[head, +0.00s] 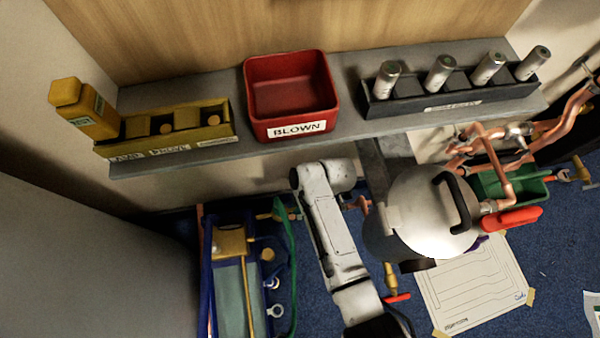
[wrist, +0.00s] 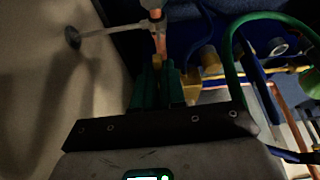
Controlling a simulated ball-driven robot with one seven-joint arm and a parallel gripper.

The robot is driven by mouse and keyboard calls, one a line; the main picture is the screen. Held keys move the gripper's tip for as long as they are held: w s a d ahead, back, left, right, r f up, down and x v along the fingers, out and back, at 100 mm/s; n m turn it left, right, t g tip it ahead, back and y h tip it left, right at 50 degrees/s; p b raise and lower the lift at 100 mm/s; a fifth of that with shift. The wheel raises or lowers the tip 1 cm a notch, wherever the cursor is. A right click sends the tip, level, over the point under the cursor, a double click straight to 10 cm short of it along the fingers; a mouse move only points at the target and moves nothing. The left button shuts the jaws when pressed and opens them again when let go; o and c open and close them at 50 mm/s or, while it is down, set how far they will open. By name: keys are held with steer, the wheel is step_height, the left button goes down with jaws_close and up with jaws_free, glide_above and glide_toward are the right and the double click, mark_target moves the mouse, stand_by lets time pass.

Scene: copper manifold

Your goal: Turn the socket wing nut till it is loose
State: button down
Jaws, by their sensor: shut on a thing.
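In the wrist view my gripper (wrist: 158,80) has its two dark green fingers close together, shut on a small brass piece (wrist: 157,61) that fits the socket wing nut. Its wings are mostly hidden between the fingers. A copper pipe (wrist: 160,42) rises just beyond it to a grey fitting (wrist: 152,4). The view is dark, so I cannot tell how tight or loose the nut is. In the head view my gripper and the nut are hidden by my own white arm, below the shelf.
A green hose (head: 291,262) and a blue crate (head: 206,270) with brass parts lie close to the left of my arm. Above, the grey shelf (head: 215,150) carries a red BLOWN bin (head: 290,88), a yellow rack (head: 228,128) and a dark rack of silver cylinders (head: 380,108). Copper pipework (head: 500,165) stands right.

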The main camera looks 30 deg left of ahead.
steer(key=shift+w+a+n+g+h+b, duration=0.15)
steer(key=shift+w+a+n+h+b, duration=0.15)
steer(key=shift+n+b, duration=0.4)
steer(key=shift+w+a+n+g+h+b, duration=0.25)
steer(key=shift+a+n+b, duration=0.15)
steer(key=shift+n, duration=0.5)
steer(key=shift+w+a+n+g+h+b, duration=0.1)
steer(key=shift+w+a+n+h+b, duration=0.15)
steer(key=shift+n+b, duration=0.45)
steer(key=shift+a, duration=0.1)
steer(key=c, duration=1.2)
jaws_free()
steer(key=shift+r, duration=0.1)
steer(key=p+v, duration=0.4)
steer(key=v, duration=0.6)
steer(key=shift+r, duration=0.3)
steer(key=shift+w, duration=0.1)
